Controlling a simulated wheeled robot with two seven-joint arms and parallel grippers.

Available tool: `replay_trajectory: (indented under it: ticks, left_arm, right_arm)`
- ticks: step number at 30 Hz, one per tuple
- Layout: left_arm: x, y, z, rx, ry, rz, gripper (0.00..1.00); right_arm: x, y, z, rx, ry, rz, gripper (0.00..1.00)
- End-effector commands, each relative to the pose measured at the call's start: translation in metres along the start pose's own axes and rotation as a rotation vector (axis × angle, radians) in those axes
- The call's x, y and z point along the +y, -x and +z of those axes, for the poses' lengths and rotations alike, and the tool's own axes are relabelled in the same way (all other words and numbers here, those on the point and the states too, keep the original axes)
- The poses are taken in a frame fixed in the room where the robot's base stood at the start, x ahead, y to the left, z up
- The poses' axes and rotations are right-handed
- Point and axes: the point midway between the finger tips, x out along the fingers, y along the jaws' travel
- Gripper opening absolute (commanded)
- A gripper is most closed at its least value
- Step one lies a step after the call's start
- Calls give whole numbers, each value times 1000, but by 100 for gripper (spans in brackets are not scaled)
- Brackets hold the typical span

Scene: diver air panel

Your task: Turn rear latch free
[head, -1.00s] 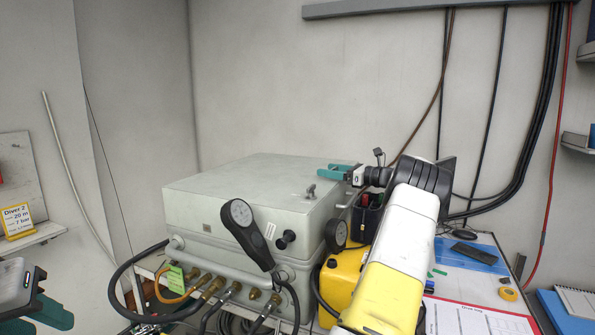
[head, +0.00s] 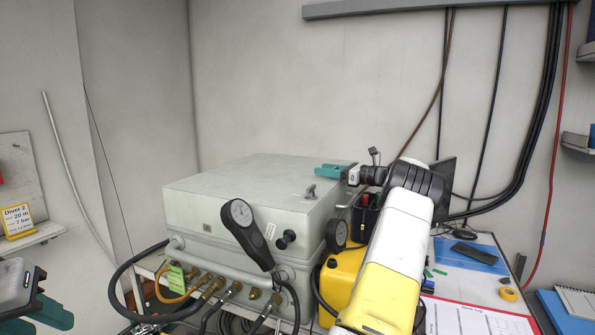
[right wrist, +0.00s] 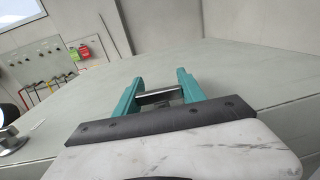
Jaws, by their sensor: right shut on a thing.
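The grey case (head: 240,185) of the air panel stands on the bench in the head view. My right gripper (head: 328,171) is at the far right edge of its lid. In the right wrist view its teal fingers (right wrist: 155,90) are shut on a short metal bar, the rear latch (right wrist: 160,97), low over the grey lid. The latch is hidden behind the gripper in the head view.
A yellow box (head: 340,277) stands right of the case, close to my right arm. A blue mat (head: 460,255) and papers lie further right. The lid top is clear.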

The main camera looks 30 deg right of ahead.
Motion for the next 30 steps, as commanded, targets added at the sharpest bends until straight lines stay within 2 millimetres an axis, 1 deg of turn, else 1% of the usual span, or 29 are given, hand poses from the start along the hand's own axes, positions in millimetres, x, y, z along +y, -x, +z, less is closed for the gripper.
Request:
replay_trajectory:
  ticks: [7, 18, 19, 21, 22, 30]
  left_arm:
    - [0, 0, 0, 0, 0, 0, 36]
    - [0, 0, 0, 0, 0, 0, 36]
    - [0, 0, 0, 0, 0, 0, 36]
    - [0, 0, 0, 0, 0, 0, 36]
    - [0, 0, 0, 0, 0, 0, 36]
    - [0, 0, 0, 0, 0, 0, 36]
  right_arm:
    - [2, 0, 1, -4, 2, 87, 7]
    - [3, 1, 1, -1, 1, 100, 7]
    - [3, 1, 1, -1, 1, 100, 53]
    - [3, 1, 1, -1, 1, 100, 67]
    - [3, 1, 1, -1, 1, 100, 69]
    - [3, 1, 0, 0, 0, 100, 69]
